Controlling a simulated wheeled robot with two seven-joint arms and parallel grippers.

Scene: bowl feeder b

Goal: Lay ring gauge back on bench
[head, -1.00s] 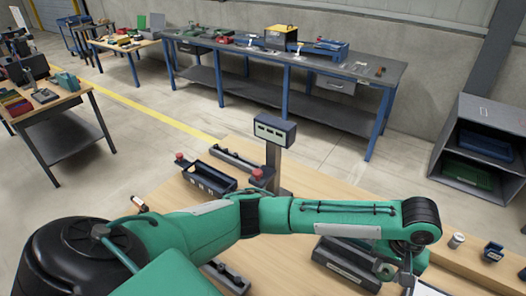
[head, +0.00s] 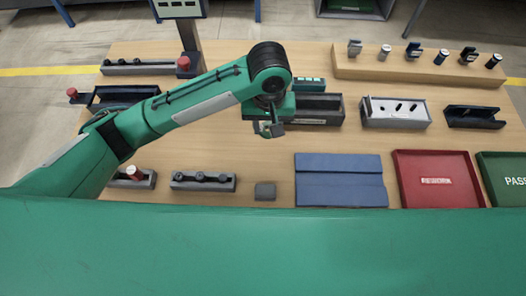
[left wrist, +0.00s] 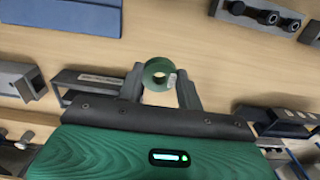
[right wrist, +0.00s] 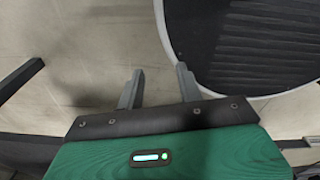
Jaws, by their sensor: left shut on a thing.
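The ring gauge (left wrist: 147,76) is a small dark green ring with a hole through it. In the left wrist view it sits between the fingertips of my left gripper (left wrist: 160,88), which is shut on it. In the head view my left gripper (head: 270,130) hangs over the wooden bench (head: 230,152), in front of a long dark grey holder (head: 322,108); the ring is hard to make out there. My right gripper (right wrist: 158,88) shows only in the right wrist view, with its fingers apart and nothing between them, above the floor.
A blue mat (head: 340,182), a red REWORK tray (head: 398,180) and a green PASS tray (head: 490,180) lie along the near side. A small grey block (head: 265,191) is left of the mat. A wooden riser (head: 400,72) holds several parts. Bare bench lies before the holders.

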